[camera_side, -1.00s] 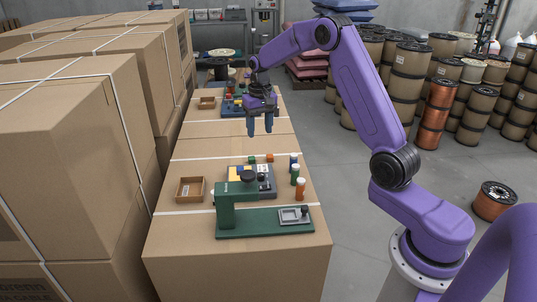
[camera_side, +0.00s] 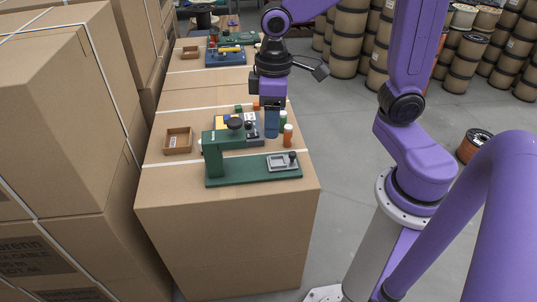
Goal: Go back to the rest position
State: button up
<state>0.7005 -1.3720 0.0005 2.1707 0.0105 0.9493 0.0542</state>
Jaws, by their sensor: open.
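My gripper (camera_side: 272,134), with blue fingers under a purple body, hangs above the near cardboard box top (camera_side: 161,189). The fingers overlap in this view, but the gripper is open and I see nothing held. In the picture it covers part of the small items behind the green press-like fixture (camera_side: 215,160). Beside the fingers, on the right, stand a green bottle (camera_side: 283,122) and an orange bottle (camera_side: 288,136) with white caps. I cannot tell whether the fingers touch anything. A small grey tray (camera_side: 283,163) sits on the fixture's base.
A small open brown box (camera_side: 178,141) stands on the left of the box top. Stacked cartons (camera_side: 70,110) wall off the left side. Further back are a blue tray (camera_side: 225,57) and another green fixture (camera_side: 238,38). Copper spools (camera_side: 474,144) stand on the right floor.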

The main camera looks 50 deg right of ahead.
jog(key=s+d+n, duration=0.1)
jog(key=s+n, duration=0.1)
jog(key=s, duration=0.5)
jog(key=s+d+f+n, duration=0.1)
jog(key=s+n, duration=0.2)
jog(key=s, duration=0.4)
jog(key=shift+s+d+n, duration=0.3)
jog(key=shift+s+d, duration=0.05)
jog(key=shift+d, duration=0.05)
